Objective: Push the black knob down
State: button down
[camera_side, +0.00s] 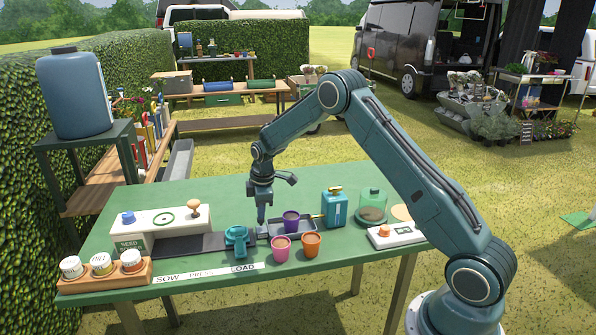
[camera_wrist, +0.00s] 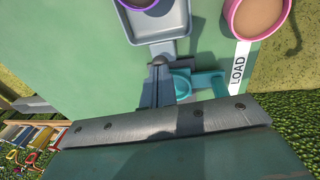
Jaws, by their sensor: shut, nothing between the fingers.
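My gripper (camera_side: 261,219) points straight down over the middle of the table, shut and empty. In the wrist view its closed fingers (camera_wrist: 158,64) end at a small dark bar (camera_wrist: 180,65) beside the teal press (camera_wrist: 182,84). In the side view the teal press (camera_side: 236,239) stands just left of my fingertips. I cannot clearly make out a black knob; it may be hidden by my fingers. I cannot tell whether the fingertips touch anything.
A grey tray (camera_side: 304,231) with a purple pot (camera_side: 291,221) lies right of my gripper. Pink (camera_side: 281,248) and orange (camera_side: 311,244) pots stand in front. A seed box (camera_side: 140,224) and several jars are left; a teal can (camera_side: 335,209) is right. The table's back middle is clear.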

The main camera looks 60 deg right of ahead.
jog(key=shift+f, duration=0.2)
jog(key=shift+f, duration=1)
jog(key=shift+r, duration=0.1)
notch_tip(320, 180, up, 14)
jog(key=s, duration=0.2)
jog(key=shift+a, duration=0.35)
jog(key=shift+r, duration=0.15)
